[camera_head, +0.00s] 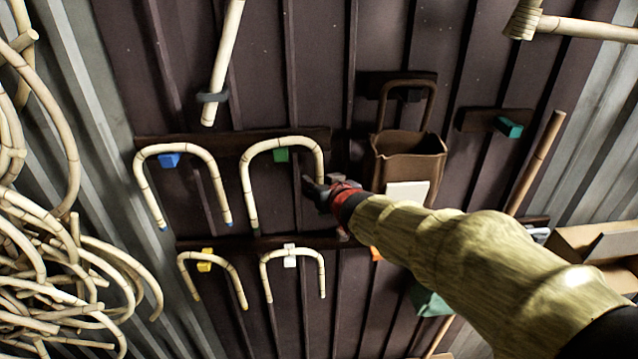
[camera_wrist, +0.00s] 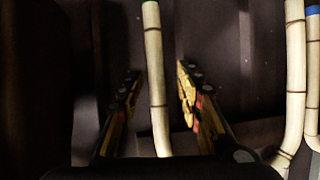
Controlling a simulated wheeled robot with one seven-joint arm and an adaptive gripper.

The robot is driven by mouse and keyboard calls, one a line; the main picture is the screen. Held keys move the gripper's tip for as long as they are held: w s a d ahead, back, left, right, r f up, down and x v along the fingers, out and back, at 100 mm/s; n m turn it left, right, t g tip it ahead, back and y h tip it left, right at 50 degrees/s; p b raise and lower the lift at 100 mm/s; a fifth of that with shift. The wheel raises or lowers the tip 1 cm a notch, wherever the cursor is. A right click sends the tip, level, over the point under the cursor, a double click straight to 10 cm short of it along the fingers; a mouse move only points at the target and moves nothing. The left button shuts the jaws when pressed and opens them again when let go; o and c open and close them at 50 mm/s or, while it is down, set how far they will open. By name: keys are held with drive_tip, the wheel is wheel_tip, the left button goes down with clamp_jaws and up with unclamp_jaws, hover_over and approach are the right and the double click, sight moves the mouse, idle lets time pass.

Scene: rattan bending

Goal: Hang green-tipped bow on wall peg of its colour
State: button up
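The green-tipped bow (camera_head: 248,185) is a pale rattan arch on the upper rail, its crown over the green peg (camera_head: 281,155). It appears to rest on the peg, though I cannot see the contact clearly. My gripper (camera_head: 318,188) is at its right leg and hides that leg's lower part in the head view. In the wrist view, a leg with a green tip (camera_wrist: 155,75) runs between the fingers of my gripper (camera_wrist: 158,95). The fingers are apart, with a gap on both sides of the leg.
A blue-tipped bow (camera_head: 147,190) hangs left at the blue peg (camera_head: 169,160). Smaller bows hang below at the yellow peg (camera_head: 204,267) and white peg (camera_head: 290,262). A brown holder (camera_head: 405,165) is right of my gripper. Loose rattan (camera_head: 60,265) piles at left.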

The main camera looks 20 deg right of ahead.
drive_tip(key=v, duration=1.2)
drive_tip(key=shift+s, duration=0.15)
drive_tip(key=s+a+p, duration=0.1)
drive_tip(key=s+p, duration=0.1)
drive_tip(key=s, duration=0.6)
drive_tip(key=shift+s+a, duration=0.3)
drive_tip(key=shift+a, duration=0.1)
idle(0.4)
idle(0.3)
